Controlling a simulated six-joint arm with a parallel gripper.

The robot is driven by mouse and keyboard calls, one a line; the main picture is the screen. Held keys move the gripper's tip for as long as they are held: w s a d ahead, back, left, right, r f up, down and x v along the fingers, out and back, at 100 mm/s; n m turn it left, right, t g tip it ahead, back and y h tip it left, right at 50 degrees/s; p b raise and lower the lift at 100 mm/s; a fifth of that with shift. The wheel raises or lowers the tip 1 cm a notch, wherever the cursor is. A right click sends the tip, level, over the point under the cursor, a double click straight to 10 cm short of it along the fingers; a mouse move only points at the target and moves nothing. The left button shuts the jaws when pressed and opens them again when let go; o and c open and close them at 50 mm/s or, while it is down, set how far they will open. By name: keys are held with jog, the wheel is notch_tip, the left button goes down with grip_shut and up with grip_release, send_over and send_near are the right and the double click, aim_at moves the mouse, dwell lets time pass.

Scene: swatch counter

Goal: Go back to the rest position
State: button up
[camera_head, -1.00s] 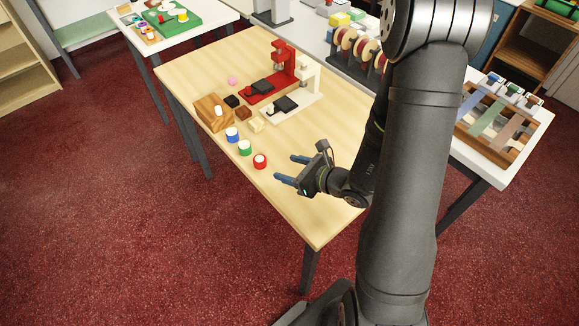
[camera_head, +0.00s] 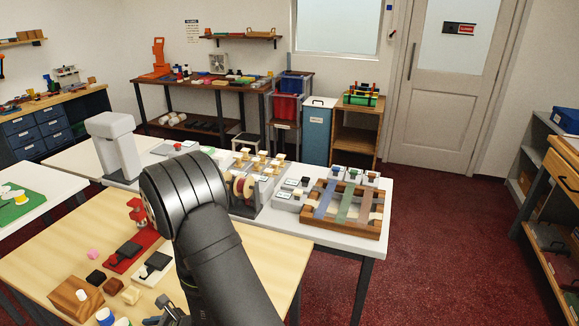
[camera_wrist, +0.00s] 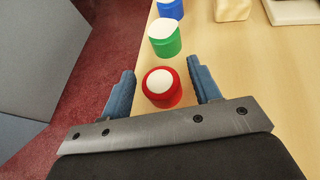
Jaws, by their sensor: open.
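My gripper (camera_wrist: 161,72) is open and empty, its two blue fingers spread apart in the wrist view. A red pot with a white top (camera_wrist: 162,87) shows between the fingers in that picture, with a gap on both sides. A green pot (camera_wrist: 164,38) and a blue pot (camera_wrist: 171,8) stand beyond it on the light wooden table (camera_wrist: 240,75). In the head view my gripper (camera_head: 163,316) is at the bottom edge, mostly cut off and partly behind my arm. The blue pot (camera_head: 105,316) is at the bottom edge there too.
On the wooden table are a wooden block (camera_head: 75,296), a red press (camera_head: 140,218), dark blocks and a pink piece (camera_head: 93,254). A white table behind holds a spool rack (camera_head: 243,188) and a wooden frame with coloured strips (camera_head: 342,208). Red carpet is open at right.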

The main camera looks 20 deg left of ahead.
jog(key=shift+r, duration=0.9)
